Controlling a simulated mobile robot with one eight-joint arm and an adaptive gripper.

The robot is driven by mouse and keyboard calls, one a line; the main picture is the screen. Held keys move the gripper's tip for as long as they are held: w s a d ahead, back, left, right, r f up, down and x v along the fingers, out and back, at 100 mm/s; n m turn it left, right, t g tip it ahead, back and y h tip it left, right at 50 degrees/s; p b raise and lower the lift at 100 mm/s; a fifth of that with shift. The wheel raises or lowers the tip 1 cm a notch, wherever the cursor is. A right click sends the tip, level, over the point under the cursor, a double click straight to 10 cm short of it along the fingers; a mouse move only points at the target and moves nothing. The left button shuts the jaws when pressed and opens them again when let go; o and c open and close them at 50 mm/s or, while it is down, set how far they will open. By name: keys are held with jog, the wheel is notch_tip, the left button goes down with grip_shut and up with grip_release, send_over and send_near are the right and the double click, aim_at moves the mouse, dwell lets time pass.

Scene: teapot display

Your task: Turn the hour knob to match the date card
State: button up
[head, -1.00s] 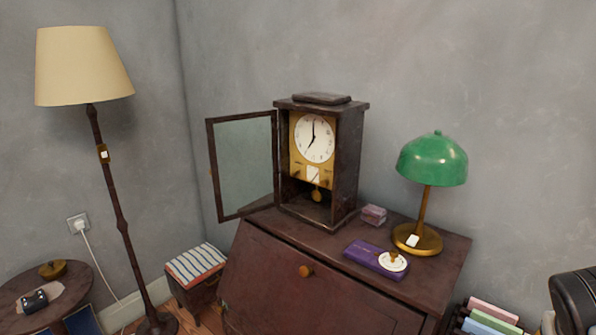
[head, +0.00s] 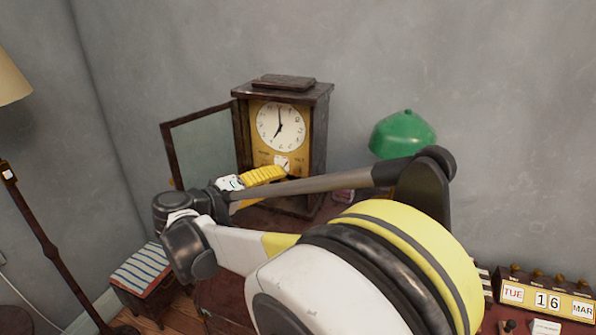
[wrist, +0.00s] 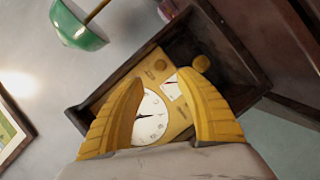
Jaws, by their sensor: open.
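The dark wooden clock (head: 318,135) stands on the desk with its glass door (head: 205,148) swung open to the left. Its white dial (head: 280,127) shows about seven o'clock; it also shows in the wrist view (wrist: 152,122). A small white card (wrist: 172,88) sits on the brass plate below the dial. A round brass knob (wrist: 160,66) shows between my fingers; another knob is not clearly visible. A calendar (head: 546,300) at lower right reads TUE 16 MAR. My gripper (wrist: 163,77) is open and empty, its yellow fingers in front of the brass plate. Contact cannot be told.
A green lamp (head: 403,134) stands right of the clock, partly behind my arm. A striped stool (head: 150,268) is at lower left. My arm hides most of the desk top.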

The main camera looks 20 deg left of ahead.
aim_at(296, 173)
jog(key=b+x, duration=0.2)
jog(key=x, duration=0.6)
jog(key=shift+w, duration=0.1)
grip_shut()
